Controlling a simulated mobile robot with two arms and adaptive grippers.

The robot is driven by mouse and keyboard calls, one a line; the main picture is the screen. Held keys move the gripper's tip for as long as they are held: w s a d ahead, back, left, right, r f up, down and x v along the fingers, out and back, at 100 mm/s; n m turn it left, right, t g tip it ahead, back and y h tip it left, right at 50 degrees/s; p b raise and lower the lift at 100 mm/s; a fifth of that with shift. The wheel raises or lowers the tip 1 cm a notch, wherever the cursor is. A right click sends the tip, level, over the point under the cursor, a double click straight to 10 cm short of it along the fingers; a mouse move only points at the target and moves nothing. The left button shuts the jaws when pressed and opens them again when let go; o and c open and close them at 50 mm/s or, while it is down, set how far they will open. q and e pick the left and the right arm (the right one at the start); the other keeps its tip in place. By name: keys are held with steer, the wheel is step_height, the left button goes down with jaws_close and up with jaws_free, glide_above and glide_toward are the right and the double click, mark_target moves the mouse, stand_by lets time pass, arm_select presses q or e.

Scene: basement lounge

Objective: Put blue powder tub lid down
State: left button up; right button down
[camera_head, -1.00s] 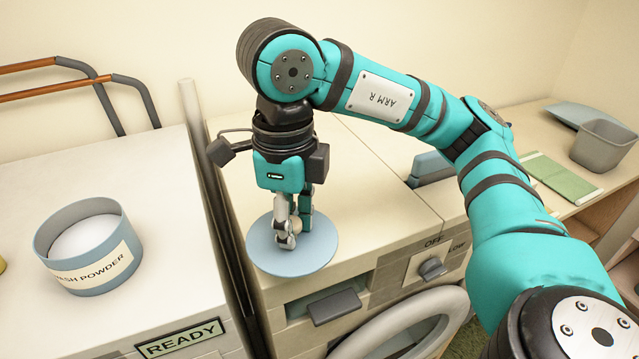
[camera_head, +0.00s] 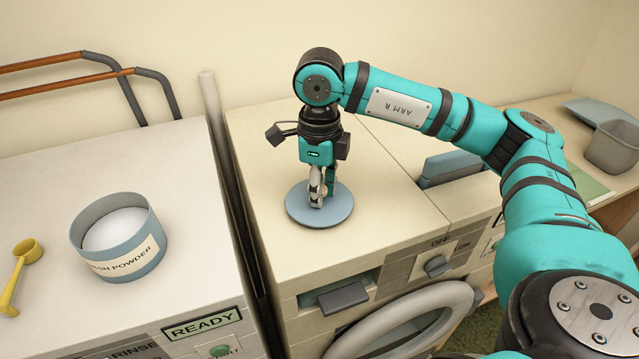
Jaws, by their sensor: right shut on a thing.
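The blue powder tub lid (camera_head: 297,207) is a flat round disc with a small knob. It is over the cream top of the right-hand machine, level, and looks to be at or very near the surface. My right gripper (camera_head: 322,195) points down and is shut on the lid's knob, which its fingers mostly hide. The blue powder tub (camera_head: 119,238), labelled as wash powder, stands open on the white machine at the left, with white powder inside. My left gripper is not in view.
A yellow scoop (camera_head: 20,275) lies left of the tub. A dark gap and a pole (camera_head: 215,120) separate the two machines. A grey bin (camera_head: 614,146) and a green item (camera_head: 586,185) are on the shelf at right. The cream top around the lid is mostly clear.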

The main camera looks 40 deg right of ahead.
steer(key=shift+f, duration=0.15)
steer(key=c, duration=1.1)
jaws_free()
steer(key=shift+r, duration=0.4)
step_height(320, 180, up, 4)
steer(key=shift+b, duration=0.8)
step_height(320, 180, up, 8)
steer(key=p, duration=0.1)
steer(key=shift+f, duration=0.2)
